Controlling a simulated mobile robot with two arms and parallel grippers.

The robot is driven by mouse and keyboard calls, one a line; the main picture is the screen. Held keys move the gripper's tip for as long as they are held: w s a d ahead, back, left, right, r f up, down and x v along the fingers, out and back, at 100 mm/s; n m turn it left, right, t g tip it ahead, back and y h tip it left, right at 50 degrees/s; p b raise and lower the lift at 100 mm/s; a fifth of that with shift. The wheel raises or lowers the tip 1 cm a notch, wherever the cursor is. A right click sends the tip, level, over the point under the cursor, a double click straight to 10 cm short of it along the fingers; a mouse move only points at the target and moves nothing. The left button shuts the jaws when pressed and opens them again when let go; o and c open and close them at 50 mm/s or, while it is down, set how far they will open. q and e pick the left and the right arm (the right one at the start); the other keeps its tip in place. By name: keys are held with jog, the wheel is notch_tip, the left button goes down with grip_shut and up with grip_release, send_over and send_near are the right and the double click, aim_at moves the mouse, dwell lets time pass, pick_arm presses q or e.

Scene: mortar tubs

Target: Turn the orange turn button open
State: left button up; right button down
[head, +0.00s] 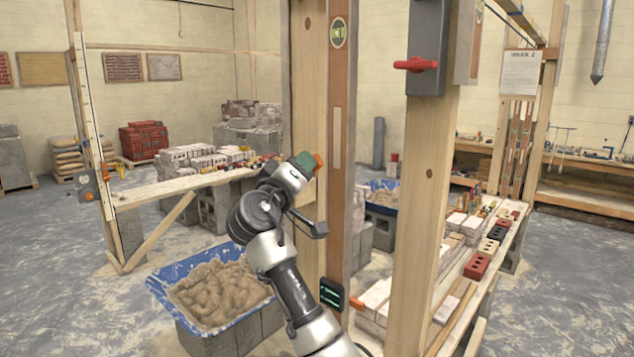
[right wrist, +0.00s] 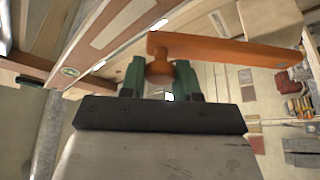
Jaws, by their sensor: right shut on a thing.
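The orange turn button shows in the right wrist view (right wrist: 225,50) as a flat bar with a round knob at one end. In the head view only a small orange part (head: 319,161) shows, at the tip of my right gripper (head: 304,162), beside the wooden post. In the right wrist view the green fingers of my right gripper (right wrist: 160,80) are shut on the round knob, and the bar stretches to the right, tilted slightly down. Most of the button is hidden in the head view. My left gripper is in neither view.
A grey box with a red handle (head: 415,65) sits on the front wooden post (head: 420,200). A blue tub (head: 160,290) of mortar stands on blocks at lower left. A small dark device (head: 333,294) and another orange piece (head: 357,303) are low by the posts.

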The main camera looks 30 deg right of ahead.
pick_arm(q)
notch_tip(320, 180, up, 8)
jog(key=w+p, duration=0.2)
jog(key=p, duration=0.5)
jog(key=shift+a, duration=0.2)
pick_arm(e)
jog(key=w+a+r+n+y, duration=0.3)
jog(key=w+a+r+n, duration=0.1)
jog(key=w+n, duration=0.6)
jog(key=shift+r+g+y, duration=0.3)
jog(key=shift+r, duration=0.2)
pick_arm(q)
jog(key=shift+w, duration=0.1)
pick_arm(e)
jog(key=shift+a, duration=0.1)
jog(key=c, duration=1)
grip_release()
jog(key=shift+w, duration=0.1)
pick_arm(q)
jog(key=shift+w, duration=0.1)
pick_arm(e)
jog(key=shift+o, duration=0.8)
jog(key=shift+w+f, duration=0.1)
jog(key=shift+w, duration=0.05)
jog(key=shift+a, duration=0.1)
